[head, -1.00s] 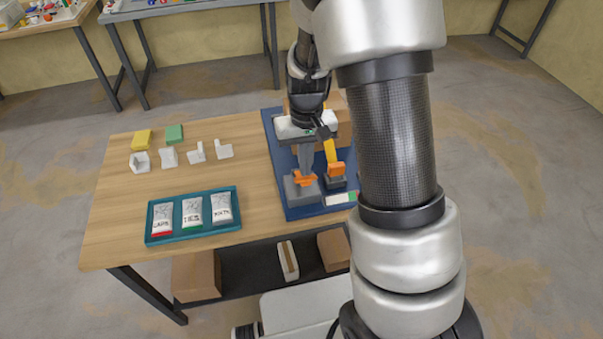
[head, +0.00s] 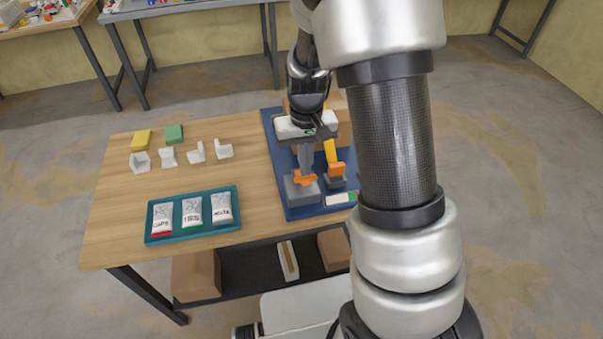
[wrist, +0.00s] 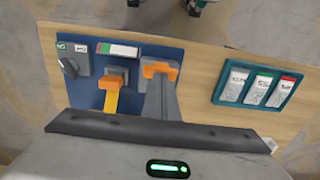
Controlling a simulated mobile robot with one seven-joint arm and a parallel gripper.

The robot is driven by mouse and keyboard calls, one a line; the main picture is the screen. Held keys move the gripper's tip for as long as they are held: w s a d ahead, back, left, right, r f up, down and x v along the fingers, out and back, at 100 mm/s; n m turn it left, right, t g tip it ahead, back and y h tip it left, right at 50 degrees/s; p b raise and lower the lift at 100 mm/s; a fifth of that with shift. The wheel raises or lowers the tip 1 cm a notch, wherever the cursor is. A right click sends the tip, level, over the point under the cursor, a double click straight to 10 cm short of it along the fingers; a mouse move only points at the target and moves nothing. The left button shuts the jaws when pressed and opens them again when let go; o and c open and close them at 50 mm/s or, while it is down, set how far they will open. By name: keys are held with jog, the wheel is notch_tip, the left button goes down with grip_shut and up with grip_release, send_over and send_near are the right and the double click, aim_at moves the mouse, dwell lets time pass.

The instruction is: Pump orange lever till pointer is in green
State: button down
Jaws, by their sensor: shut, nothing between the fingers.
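My gripper (head: 304,166) points down over the blue board (head: 284,196) with its grey fingers shut. In the wrist view the fingers (wrist: 160,95) reach an orange piece (wrist: 160,69) on a grey block; I cannot tell whether they touch it. Beside them a yellow-orange lever (wrist: 112,100) rises from an orange piece (wrist: 116,77) on a second dark block; its upper end is hidden under my gripper. The lever also shows in the head view (head: 330,150), right of the fingers. A white gauge strip (wrist: 120,50) has green and red at one end; its pointer is too small to make out.
A grey switch box (wrist: 72,60) sits at the board's corner. A teal tray (head: 150,240) with three labelled packets stands left of the board. Several white brackets, a yellow block (head: 141,139) and a green block (head: 174,133) lie further back. A cardboard box (head: 340,104) stands behind my gripper.

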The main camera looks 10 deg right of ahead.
jog(key=shift+f+b, duration=0.45)
jog(key=shift+f, duration=0.1)
dwell(1.0)
dwell(0.4)
